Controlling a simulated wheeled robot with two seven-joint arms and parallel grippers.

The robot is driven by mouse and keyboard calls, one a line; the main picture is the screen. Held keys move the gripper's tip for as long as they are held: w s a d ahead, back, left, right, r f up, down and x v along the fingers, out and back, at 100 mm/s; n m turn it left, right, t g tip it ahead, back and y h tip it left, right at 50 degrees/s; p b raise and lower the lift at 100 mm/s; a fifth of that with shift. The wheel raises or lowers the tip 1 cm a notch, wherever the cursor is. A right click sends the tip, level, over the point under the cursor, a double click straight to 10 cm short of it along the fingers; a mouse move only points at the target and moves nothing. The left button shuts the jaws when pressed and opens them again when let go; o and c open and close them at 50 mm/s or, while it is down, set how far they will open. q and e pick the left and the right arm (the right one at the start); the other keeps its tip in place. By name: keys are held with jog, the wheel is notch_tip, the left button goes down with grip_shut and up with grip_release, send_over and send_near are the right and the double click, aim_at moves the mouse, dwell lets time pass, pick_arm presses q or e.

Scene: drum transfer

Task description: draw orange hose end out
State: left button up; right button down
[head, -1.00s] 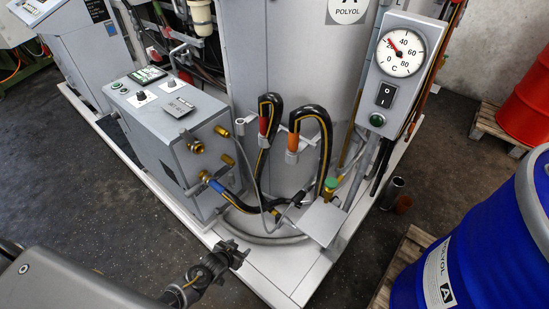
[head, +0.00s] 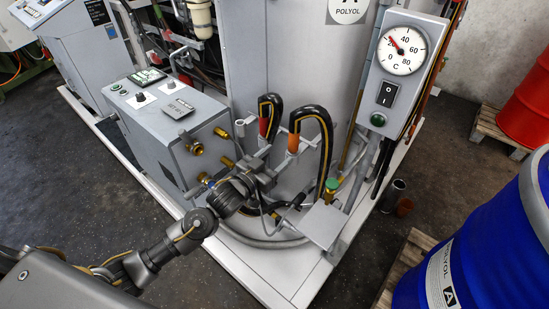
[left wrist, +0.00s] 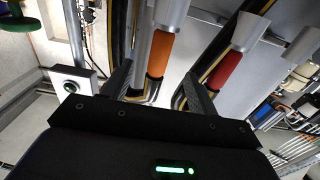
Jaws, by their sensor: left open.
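The orange hose end (head: 293,142) is the orange-banded end of a black, yellow-striped hose looped down into a grey holder (head: 291,157) on the machine's front. In the left wrist view the orange band (left wrist: 160,54) appears between my two dark fingers, with a silver sleeve next to it. My left gripper (head: 274,168) is open, just left of and below the orange end. I see no finger closed on it, and cannot tell how deep it sits between them. My right gripper is not in view.
The red-banded hose (head: 264,126) hangs close on the left and shows beside my finger in the wrist view (left wrist: 226,69). The grey control box (head: 165,125) with brass fittings stands left. A gauge post (head: 400,70) and blue drum (head: 490,240) stand right.

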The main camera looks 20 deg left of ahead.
aim_at(290, 145)
pick_arm(q)
jog(key=b+x, duration=0.3)
jog(key=x, duration=0.2)
jog(key=shift+w+f, duration=0.15)
jog(key=shift+x, duration=0.85)
jog(key=shift+w+d, duration=0.25)
jog(key=shift+w, duration=0.1)
jog(key=shift+w+d, duration=0.2)
jog(key=shift+w, duration=0.3)
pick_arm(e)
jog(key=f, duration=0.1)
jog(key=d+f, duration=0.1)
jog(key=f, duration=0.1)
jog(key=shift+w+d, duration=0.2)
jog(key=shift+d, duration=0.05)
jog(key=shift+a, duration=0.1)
pick_arm(q)
jog(key=shift+c, duration=0.3)
